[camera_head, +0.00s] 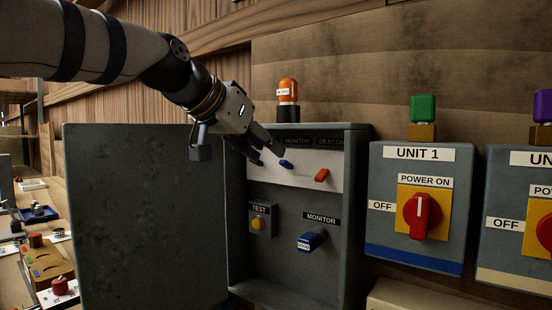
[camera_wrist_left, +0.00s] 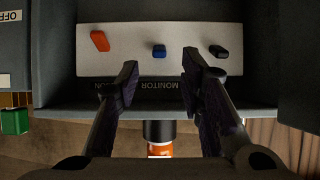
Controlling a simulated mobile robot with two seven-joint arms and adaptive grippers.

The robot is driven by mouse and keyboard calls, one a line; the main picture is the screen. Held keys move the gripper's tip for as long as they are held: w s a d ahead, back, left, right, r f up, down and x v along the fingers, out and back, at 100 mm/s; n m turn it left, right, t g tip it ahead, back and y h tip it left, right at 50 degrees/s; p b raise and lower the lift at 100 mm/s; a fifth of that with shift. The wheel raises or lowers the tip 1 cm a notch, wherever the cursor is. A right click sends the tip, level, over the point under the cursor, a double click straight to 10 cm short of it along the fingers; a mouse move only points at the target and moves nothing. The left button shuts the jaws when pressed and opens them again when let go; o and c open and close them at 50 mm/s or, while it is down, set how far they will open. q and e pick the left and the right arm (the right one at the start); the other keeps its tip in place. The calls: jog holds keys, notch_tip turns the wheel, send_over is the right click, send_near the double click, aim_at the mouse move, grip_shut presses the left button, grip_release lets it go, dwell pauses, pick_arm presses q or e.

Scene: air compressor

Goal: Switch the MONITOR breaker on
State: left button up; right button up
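The blue MONITOR breaker lever (camera_head: 287,164) sits on the white strip (camera_head: 340,171) in the open grey cabinet, under a dark label strip reading MONITOR (camera_head: 297,141) and BEACON. In the upside-down left wrist view the blue lever (camera_wrist_left: 159,50) is between an orange lever (camera_wrist_left: 100,41) and a black lever (camera_wrist_left: 218,51). I cannot tell whether it is on or off. My left gripper (camera_head: 269,155) is open and empty at the cabinet's upper left; its fingertips (camera_wrist_left: 160,74) are spread either side of the blue lever's line, apparently short of it. My right gripper is not in view.
The cabinet door (camera_head: 145,220) stands open at left. The orange lever (camera_head: 322,175) is close to the right. Below are a yellow TEST button (camera_head: 257,223) and a blue MONITOR knob (camera_head: 312,239). An orange beacon (camera_head: 288,88) stands on top; the UNIT 1 box (camera_head: 420,250) is to the right.

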pick_arm(q)
jog(key=v, duration=0.7)
jog(key=shift+f, duration=0.1)
